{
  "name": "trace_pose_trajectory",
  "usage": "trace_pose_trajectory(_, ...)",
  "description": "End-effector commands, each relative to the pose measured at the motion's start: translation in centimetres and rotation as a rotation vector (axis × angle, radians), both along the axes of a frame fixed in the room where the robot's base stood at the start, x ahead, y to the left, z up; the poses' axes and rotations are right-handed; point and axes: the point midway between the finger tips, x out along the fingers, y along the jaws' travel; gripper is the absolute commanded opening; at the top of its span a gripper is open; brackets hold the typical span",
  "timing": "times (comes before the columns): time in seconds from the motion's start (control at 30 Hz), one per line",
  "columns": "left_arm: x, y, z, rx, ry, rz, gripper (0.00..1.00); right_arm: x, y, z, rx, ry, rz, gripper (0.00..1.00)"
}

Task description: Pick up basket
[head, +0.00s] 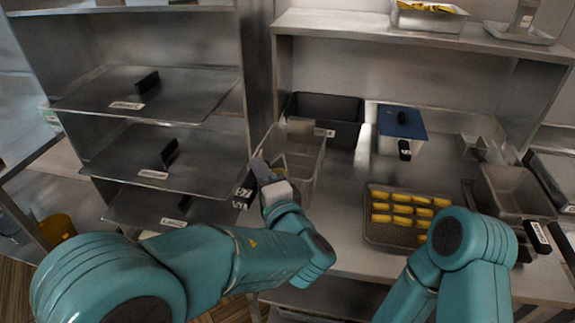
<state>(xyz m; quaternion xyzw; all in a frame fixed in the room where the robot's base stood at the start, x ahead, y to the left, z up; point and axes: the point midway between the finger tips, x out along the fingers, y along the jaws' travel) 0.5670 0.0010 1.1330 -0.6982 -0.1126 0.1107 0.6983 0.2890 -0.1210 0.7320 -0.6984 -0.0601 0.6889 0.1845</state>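A pale, see-through basket (304,158) stands on the steel counter left of centre. A black handle with a white label (244,192) shows at its near left side. My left gripper (263,172) is at the basket's left edge, right by this handle. I cannot tell whether its fingers touch the handle or how far apart they are. A second basket, grey (508,190), sits at the right of the counter, with a black labelled handle (538,237) toward me. My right arm comes up at the lower right; its gripper cannot be made out.
A tray of yellow pieces (378,232) lies on the counter between the baskets. A black bin (334,108) and a blue-lidded container (402,122) stand behind. Steel shelves (165,95) with black-handled trays rise at left. An overhead shelf (350,24) spans the back.

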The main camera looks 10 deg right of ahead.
Motion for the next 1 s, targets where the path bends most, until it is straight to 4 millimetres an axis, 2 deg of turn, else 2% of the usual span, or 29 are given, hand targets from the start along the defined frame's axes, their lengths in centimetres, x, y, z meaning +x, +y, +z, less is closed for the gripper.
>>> trace_pose_trajectory(0.37, 0.2, 0.0, 0.1, -0.001, -0.003, 0.001, 0.0, 0.0, 0.0, 0.0, 0.0, 0.0, 0.0, 0.0)
trace_pose_trajectory(0.57, 0.3, 0.0, 1.3, -0.003, -0.004, 0.001, 0.0, 0.0, 0.0, -0.2, 0.0, 0.0, 0.0, 0.0)
trace_pose_trajectory(0.67, 0.3, 0.1, 3.0, -0.006, -0.007, 0.001, 0.0, 0.0, 0.0, -0.5, 0.0, 0.0, 0.0, 0.0)
trace_pose_trajectory(0.77, 0.3, 0.0, 5.6, -0.009, -0.011, 0.001, 0.0, 0.0, 0.0, -0.8, 0.0, 0.0, 0.0, 0.0)
trace_pose_trajectory(1.0, 0.2, 0.0, 13.3, -0.01, -0.009, 0.001, 0.0, 0.0, 0.0, -1.3, 0.0, 0.0, 0.0, 0.0)
